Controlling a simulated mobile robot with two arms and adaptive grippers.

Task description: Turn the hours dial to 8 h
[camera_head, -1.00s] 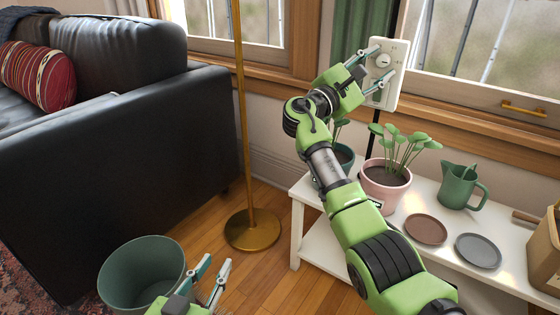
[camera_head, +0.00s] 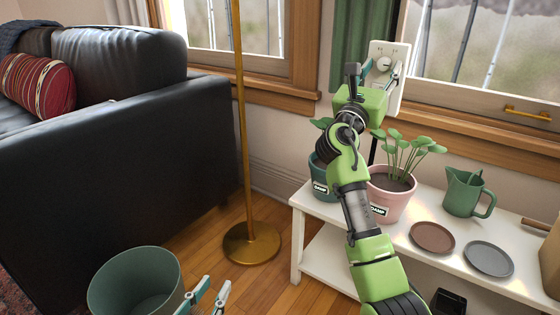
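A white control box (camera_head: 402,52) is mounted on the wall between the windows. A round pale dial (camera_head: 384,64) shows on its upper half; its markings are too small to read. My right gripper (camera_head: 381,69) is in front of the box with its fingers apart, one on each side of the dial in the picture. I cannot tell whether they touch it. The gripper hides the lower part of the box. My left gripper (camera_head: 211,293) is low at the bottom edge, open and empty, beside the green bin.
A white bench (camera_head: 467,236) under the box holds a pink plant pot (camera_head: 391,201), a teal pot (camera_head: 321,182), a green jug (camera_head: 463,193) and two saucers. A brass lamp pole (camera_head: 239,120), a dark sofa (camera_head: 120,170) and a green bin (camera_head: 135,285) are to the left.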

